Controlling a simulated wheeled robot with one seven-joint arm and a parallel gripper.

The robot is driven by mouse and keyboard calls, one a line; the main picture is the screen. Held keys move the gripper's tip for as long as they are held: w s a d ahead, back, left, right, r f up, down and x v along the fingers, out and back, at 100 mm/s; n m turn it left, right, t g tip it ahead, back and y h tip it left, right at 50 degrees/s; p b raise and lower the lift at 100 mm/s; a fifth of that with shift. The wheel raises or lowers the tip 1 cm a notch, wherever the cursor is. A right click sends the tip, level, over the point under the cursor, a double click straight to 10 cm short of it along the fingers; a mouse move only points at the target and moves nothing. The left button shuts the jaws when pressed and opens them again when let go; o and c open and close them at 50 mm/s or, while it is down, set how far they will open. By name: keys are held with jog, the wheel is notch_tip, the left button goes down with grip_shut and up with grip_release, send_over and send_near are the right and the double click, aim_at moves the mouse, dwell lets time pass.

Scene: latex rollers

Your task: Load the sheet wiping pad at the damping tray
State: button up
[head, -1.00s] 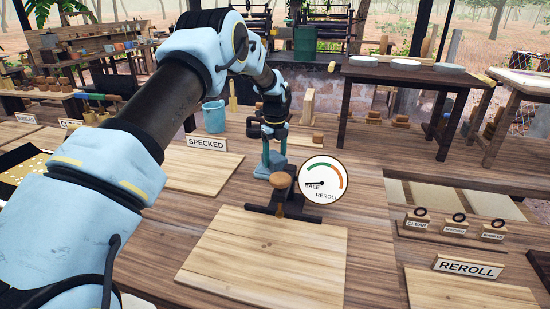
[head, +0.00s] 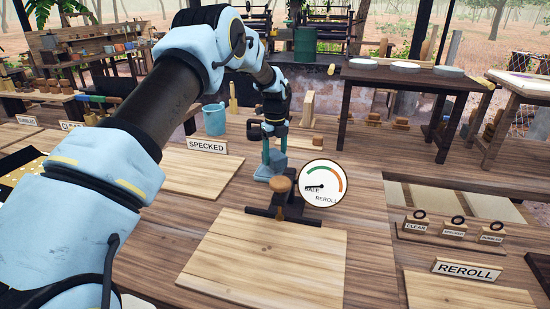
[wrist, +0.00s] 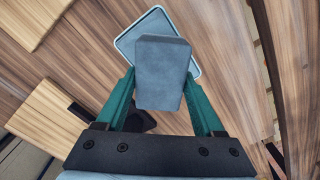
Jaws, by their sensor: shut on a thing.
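My gripper (wrist: 160,90) points down with its green fingers shut on a grey-blue block, the wiping pad (wrist: 162,62). Below the pad in the wrist view lies a pale grey-blue tray with a raised rim, the damping tray (wrist: 128,40). The pad covers much of the tray, so whether they touch is hidden. In the head view, my gripper (head: 272,150) is low over the tray (head: 263,174), behind the round dial. The pad is small there and hard to separate from the tray.
A dark stand with a wooden knob (head: 281,184) and a round dial (head: 323,185) stand close in front of the tray. A blue bucket (head: 214,118) and the SPECKED board (head: 195,172) are to the left. A wide bare board (head: 265,255) lies in front.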

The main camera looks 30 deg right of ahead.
aim_at(275, 154)
jog(key=shift+r+p, duration=1.2)
jog(key=shift+r, duration=1.3)
